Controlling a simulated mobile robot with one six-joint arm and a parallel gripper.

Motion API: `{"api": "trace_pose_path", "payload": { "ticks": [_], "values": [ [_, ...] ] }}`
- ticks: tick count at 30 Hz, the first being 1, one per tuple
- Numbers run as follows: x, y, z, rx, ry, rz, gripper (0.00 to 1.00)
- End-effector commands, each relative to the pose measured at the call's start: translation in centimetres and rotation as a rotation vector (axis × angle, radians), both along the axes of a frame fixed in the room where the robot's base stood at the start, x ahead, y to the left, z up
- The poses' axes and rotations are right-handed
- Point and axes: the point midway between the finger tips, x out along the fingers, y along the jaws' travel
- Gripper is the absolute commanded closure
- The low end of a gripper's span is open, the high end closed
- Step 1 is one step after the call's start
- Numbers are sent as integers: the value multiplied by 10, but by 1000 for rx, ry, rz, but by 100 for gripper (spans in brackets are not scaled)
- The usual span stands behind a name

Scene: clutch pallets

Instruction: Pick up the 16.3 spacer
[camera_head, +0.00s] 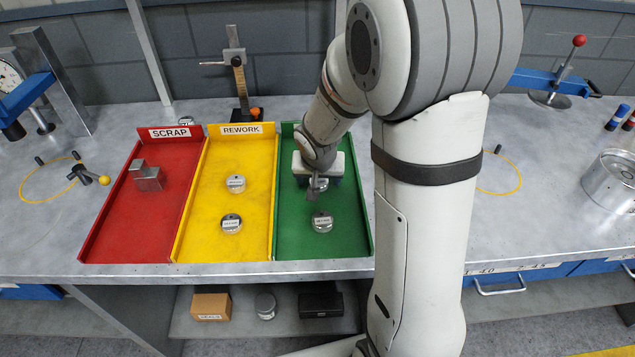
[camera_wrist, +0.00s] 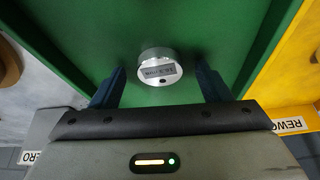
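In the wrist view a round silver spacer (camera_wrist: 160,66) lies in the green tray, with a grey label on its top; the label is small and upside down, so I cannot read its size surely. My gripper (camera_wrist: 160,84) is open, with one dark finger on each side of this spacer and a gap at both. In the head view my gripper (camera_head: 318,184) hangs low over the back half of the green tray (camera_head: 350,240). A spacer at the gripper is partly hidden by it. Another silver spacer (camera_head: 322,222) lies nearer the front of this tray.
The yellow REWORK tray (camera_head: 205,245) adjoins on the left and holds two silver spacers (camera_head: 236,184). The red SCRAP tray (camera_head: 108,245) holds grey metal blocks (camera_head: 148,180). A height gauge (camera_head: 239,80) stands behind the trays. The trays' raised side walls are close by.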

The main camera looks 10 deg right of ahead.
Motion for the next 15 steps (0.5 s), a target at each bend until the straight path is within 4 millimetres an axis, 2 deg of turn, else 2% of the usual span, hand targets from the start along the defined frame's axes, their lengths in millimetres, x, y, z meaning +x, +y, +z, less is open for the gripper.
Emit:
{"api": "trace_pose_path", "payload": {
  "ticks": [2,15],
  "values": [
    [0,0,0,0,0,0,35],
    [0,1,0,0,0,1,71]
  ]
}}
